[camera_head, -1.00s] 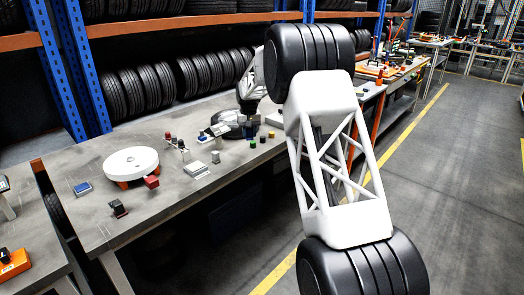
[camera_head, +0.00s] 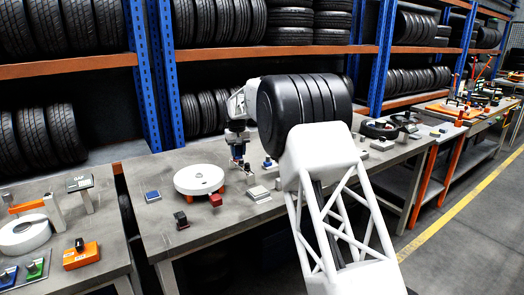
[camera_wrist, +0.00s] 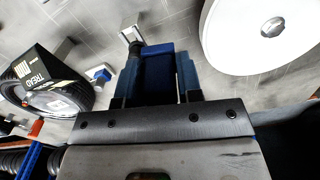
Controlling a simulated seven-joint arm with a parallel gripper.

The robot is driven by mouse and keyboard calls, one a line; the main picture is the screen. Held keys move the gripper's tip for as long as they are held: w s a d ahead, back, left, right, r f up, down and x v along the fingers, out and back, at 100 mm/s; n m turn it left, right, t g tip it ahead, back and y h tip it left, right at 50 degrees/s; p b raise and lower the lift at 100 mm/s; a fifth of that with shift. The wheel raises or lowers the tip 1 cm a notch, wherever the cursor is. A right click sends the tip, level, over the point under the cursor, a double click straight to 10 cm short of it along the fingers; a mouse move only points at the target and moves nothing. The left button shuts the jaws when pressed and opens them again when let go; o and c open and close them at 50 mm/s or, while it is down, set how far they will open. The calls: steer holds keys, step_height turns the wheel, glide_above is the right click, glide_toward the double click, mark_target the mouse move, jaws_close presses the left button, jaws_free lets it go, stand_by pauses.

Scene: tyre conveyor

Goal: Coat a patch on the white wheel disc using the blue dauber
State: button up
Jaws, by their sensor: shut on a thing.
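The white wheel disc (camera_head: 199,180) lies flat on orange supports on the grey bench in the head view. It fills the upper right of the wrist view (camera_wrist: 240,40). My gripper (camera_head: 239,162) is just right of the disc in the head view, pointing down over the bench. In the wrist view my gripper (camera_wrist: 158,62) is shut on a blue block-shaped part (camera_wrist: 158,78), apparently the blue dauber. Its lower end is hidden, and I cannot tell its height above the bench. The gripper is beside the disc, apart from it.
A tyre with a TREAD label (camera_wrist: 45,95) is at left in the wrist view. Racks stand behind.

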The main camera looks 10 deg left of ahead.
steer(key=s+a+n, duration=0.1)
steer(key=s+a, duration=0.4)
steer(key=a, duration=0.4)
steer(key=s+a+n, duration=0.1)
steer(key=s+a, duration=0.5)
steer(key=a, duration=0.4)
steer(key=shift+a+n, duration=0.3)
steer(key=shift+f, duration=0.1)
